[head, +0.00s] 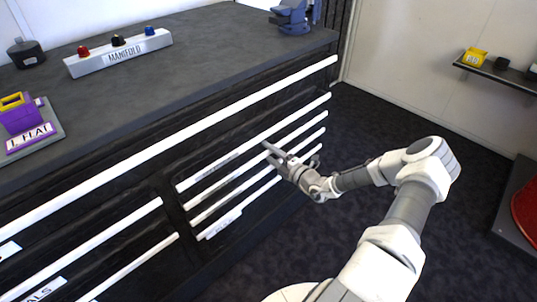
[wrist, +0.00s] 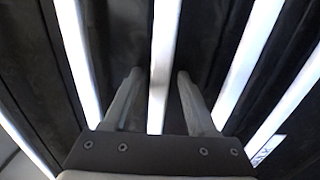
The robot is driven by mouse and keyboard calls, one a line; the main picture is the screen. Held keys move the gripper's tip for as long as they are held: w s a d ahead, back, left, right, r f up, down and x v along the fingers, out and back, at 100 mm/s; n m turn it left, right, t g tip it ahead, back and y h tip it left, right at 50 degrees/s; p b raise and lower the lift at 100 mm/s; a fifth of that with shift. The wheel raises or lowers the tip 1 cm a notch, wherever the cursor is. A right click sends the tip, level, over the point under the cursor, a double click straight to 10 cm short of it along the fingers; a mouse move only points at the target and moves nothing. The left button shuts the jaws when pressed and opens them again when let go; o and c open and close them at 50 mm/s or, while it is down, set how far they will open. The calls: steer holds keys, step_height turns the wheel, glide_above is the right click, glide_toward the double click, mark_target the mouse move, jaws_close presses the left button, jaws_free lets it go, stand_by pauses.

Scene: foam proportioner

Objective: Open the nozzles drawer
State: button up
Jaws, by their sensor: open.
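A black cabinet carries drawers with long white bar handles. The right stack has an upper bar (head: 225,159) and more bars below it. Labels on the drawer fronts are too small or cut off to read, so I cannot tell which one is the nozzles drawer. My gripper (head: 266,149) is at the front of the right stack, open and empty. In the wrist view its two fingers (wrist: 159,76) stand on either side of one white bar (wrist: 165,45), with dark gaps between bar and fingers. I cannot tell whether the fingertips touch the drawer front.
The dark counter (head: 200,60) above holds a manifold block (head: 118,53) with coloured knobs, a purple and yellow block (head: 22,115) on a labelled plate, and a blue-grey device (head: 292,17). A wall shelf (head: 500,72) is at right. The dark floor between is clear.

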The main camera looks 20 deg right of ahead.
steer(key=shift+w, duration=0.15)
steer(key=shift+c, duration=0.3)
jaws_close()
stand_by(1.1)
